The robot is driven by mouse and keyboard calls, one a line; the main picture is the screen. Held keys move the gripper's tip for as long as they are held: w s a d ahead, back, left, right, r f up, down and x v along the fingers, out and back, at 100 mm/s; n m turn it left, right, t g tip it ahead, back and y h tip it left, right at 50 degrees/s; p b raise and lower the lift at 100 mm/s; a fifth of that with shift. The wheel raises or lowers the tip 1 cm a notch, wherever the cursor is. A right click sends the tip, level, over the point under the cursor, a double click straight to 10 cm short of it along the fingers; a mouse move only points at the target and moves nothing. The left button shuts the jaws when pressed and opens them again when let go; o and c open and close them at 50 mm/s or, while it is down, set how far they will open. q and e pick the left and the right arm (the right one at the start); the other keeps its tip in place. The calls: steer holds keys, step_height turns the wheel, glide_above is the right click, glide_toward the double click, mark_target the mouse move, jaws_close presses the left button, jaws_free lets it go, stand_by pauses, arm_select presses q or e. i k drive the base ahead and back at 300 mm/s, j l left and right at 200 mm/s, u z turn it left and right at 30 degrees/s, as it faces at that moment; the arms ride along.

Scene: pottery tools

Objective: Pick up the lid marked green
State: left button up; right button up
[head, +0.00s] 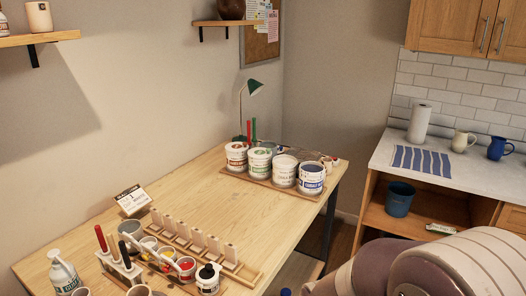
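Several white tubs stand in a row on a wooden board (232,174) at the far end of the wooden table (190,195). The second tub from the left (259,163) has green marking on its label, and its top looks pale. Whether that top is a separate lid is too small to tell. The left-most tub (236,157) has red-brown marking, the third (284,172) looks pale or tan, and the right-most (311,180) has blue marking and a dark blue top. Neither of my grippers is in view; only large links of my arm show at the bottom right.
A rack of small pale tiles (196,240), paint cups (168,256), a tool stand (121,264) and a white bottle (64,273) crowd the table's near end. A green lamp (254,86) stands behind the tubs. The table's middle is clear. A counter (450,178) stands right.

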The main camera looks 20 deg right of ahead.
mark_target(259, 153)
steer(key=i+l, duration=0.25)
steer(key=l, duration=0.15)
steer(key=i+l, duration=0.2)
steer(key=l, duration=0.25)
steer(key=i+l, duration=0.25)
steer(key=l, duration=0.15)
steer(key=i+l, duration=0.25)
steer(key=l, duration=0.2)
steer(key=i+l, duration=0.25)
steer(key=l, duration=0.15)
steer(key=i+l, duration=0.2)
steer(key=l, duration=0.25)
steer(key=i+l, duration=0.25)
steer(key=l, duration=0.15)
